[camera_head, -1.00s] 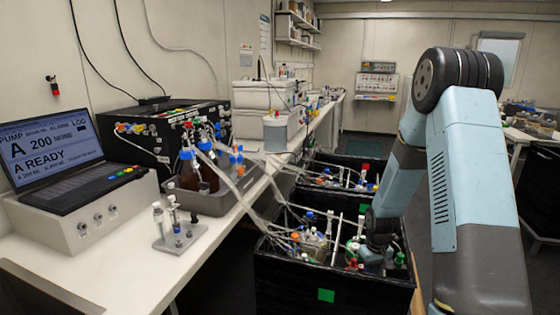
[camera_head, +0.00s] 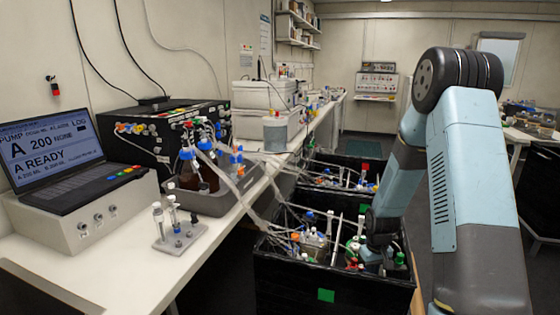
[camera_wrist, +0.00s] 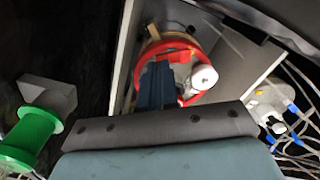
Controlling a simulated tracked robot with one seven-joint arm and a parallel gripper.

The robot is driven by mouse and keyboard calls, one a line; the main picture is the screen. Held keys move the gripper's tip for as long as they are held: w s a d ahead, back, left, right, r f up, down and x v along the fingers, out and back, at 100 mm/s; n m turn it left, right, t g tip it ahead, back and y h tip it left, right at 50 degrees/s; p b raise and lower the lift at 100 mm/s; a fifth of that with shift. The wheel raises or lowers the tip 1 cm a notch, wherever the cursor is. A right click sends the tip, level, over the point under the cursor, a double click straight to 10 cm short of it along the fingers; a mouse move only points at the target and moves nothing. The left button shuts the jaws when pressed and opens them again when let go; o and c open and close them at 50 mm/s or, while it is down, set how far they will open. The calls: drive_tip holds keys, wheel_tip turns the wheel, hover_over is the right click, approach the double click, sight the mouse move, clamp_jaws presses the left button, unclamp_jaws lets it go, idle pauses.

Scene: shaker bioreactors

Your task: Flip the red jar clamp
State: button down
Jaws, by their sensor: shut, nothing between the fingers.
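In the wrist view, the red jar clamp (camera_wrist: 167,45) is a red ring around the top of a jar, between pale panels. A round white cap (camera_wrist: 204,77) sits at its right side. My gripper (camera_wrist: 156,70) has its blue fingers together, empty, at the near left side of the ring. They overlap part of it, and I cannot tell whether they touch it. In the head view, my gripper (camera_head: 371,256) reaches down into the right part of the near black box (camera_head: 290,287). Small red parts show beside it there, but the clamp is too small to make out.
A green spool-like part (camera_wrist: 30,138) stands at the left of the wrist view. Tubes and blue fittings (camera_wrist: 292,108) crowd the right. A second black box (camera_head: 368,162) stands behind the near one. The white bench (camera_head: 110,262) runs along the left.

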drive_tip(key=shift+f, duration=0.9)
idle(0.6)
drive_tip(key=shift+r, duration=3.55)
